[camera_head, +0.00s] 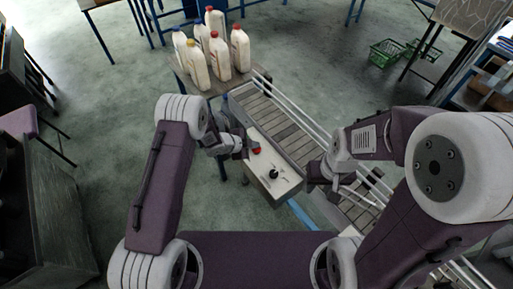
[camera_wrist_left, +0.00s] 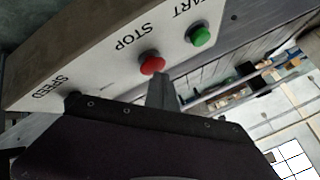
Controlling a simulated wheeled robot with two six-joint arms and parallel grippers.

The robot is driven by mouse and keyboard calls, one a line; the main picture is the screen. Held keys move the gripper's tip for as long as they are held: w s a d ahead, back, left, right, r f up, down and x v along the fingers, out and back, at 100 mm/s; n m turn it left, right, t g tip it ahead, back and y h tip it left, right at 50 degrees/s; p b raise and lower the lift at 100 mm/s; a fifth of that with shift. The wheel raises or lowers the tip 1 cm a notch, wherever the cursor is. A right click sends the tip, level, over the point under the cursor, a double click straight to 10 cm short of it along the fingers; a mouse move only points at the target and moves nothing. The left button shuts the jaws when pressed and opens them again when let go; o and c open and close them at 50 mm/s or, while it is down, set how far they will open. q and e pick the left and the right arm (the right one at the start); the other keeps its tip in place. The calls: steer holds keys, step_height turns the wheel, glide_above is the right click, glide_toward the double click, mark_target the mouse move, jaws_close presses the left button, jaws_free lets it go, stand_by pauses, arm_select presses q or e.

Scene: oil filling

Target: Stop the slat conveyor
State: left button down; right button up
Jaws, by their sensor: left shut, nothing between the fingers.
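The slat conveyor (camera_head: 268,122) runs diagonally from upper left to lower right in the head view. A light control box (camera_head: 278,180) is at its near side, with a red button (camera_head: 256,150) and a dark knob (camera_head: 273,174). In the left wrist view the panel (camera_wrist_left: 95,62) shows a red STOP button (camera_wrist_left: 152,65), a green START button (camera_wrist_left: 200,36) and a SPEED label. My left gripper (camera_head: 245,152) is shut and empty, its tip (camera_wrist_left: 160,82) right at the red button; I cannot tell whether they touch. My right gripper (camera_head: 314,178) is beside the box's right end, its fingers unclear.
Metal guide rails (camera_head: 300,108) run along the conveyor. Green baskets (camera_head: 388,53) lie on the floor at the upper right. A dark bench (camera_head: 45,215) stands at the left.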

stand_by(0.4)
arm_select(q)
steer(key=shift+r+p, duration=0.7)
steer(key=shift+r, duration=0.2)
steer(key=shift+r, duration=0.1)
step_height(320, 180, up, 5)
steer(key=p, duration=0.4)
steer(key=shift+w+a, duration=0.1)
